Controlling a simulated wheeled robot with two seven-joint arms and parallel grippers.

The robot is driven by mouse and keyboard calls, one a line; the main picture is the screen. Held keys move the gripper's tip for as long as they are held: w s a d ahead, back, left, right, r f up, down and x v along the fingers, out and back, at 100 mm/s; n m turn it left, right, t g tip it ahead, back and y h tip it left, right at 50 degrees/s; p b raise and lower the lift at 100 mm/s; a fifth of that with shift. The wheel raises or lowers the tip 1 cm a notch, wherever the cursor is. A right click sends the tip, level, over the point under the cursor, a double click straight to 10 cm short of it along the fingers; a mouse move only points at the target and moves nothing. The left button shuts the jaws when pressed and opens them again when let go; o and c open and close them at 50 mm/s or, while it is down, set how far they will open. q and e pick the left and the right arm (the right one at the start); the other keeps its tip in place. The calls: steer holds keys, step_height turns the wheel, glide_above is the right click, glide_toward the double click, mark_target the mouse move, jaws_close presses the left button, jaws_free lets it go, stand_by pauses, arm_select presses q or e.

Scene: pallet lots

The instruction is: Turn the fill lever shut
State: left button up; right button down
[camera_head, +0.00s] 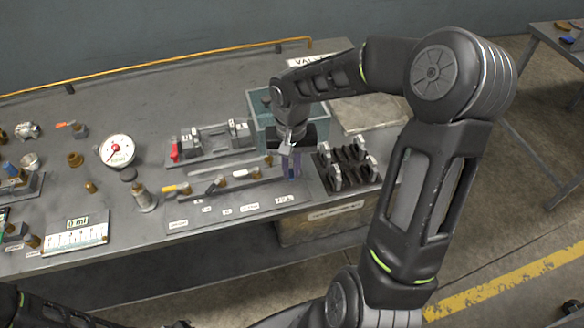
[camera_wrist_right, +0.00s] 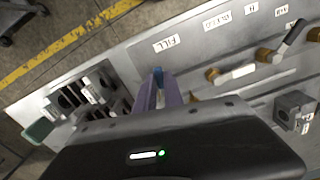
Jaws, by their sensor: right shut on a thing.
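My right gripper (camera_head: 292,168) points down over the right end of the row of levers on the bench panel. In the right wrist view its fingers (camera_wrist_right: 161,92) are shut on the fill lever, whose blue handle end (camera_wrist_right: 158,74) shows between the fingertips. The rest of the lever is hidden by the fingers and gripper body, so its exact angle cannot be told. The FILL label (camera_wrist_right: 166,44) lies on the panel just in front of the fingertips. My left gripper is out of view.
A white-handled lever (camera_wrist_right: 238,73) sits beside the fill lever; black and yellow (camera_head: 176,188) ones follow to the left. Black clamps in a rack (camera_head: 346,165) stand close on the right, a teal bin (camera_head: 262,104) behind. A round gauge (camera_head: 117,150) stands left.

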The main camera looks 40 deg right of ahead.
steer(key=m+b, duration=0.2)
steer(key=a+m+b, duration=0.1)
steer(key=b, duration=0.1)
steer(key=shift+w+f, duration=0.25)
steer(key=shift+w, duration=0.15)
steer(key=shift+w+a+m+b, duration=0.25)
steer(key=shift+m+b, duration=0.45)
steer(key=shift+m, duration=0.3)
steer(key=m, duration=0.1)
steer(key=m+b, duration=0.1)
steer(key=shift+w+a+r+m+b, duration=0.1)
steer(key=shift+w+a+m+b, duration=0.05)
steer(key=shift+w+m+b, duration=0.2)
steer(key=m, duration=0.2)
steer(key=w+m+b, duration=0.1)
steer(key=shift+w+a+r+m, duration=0.1)
steer(key=shift+w+a+m, duration=0.05)
steer(key=shift+m, duration=0.2)
steer(key=shift+w+m, duration=0.4)
steer(key=shift+m, duration=0.75)
steer(key=shift+w+m, duration=0.35)
steer(key=shift+m, duration=0.8)
steer(key=c, duration=1.5)
jaws_free()
steer(key=shift+o, duration=0.2)
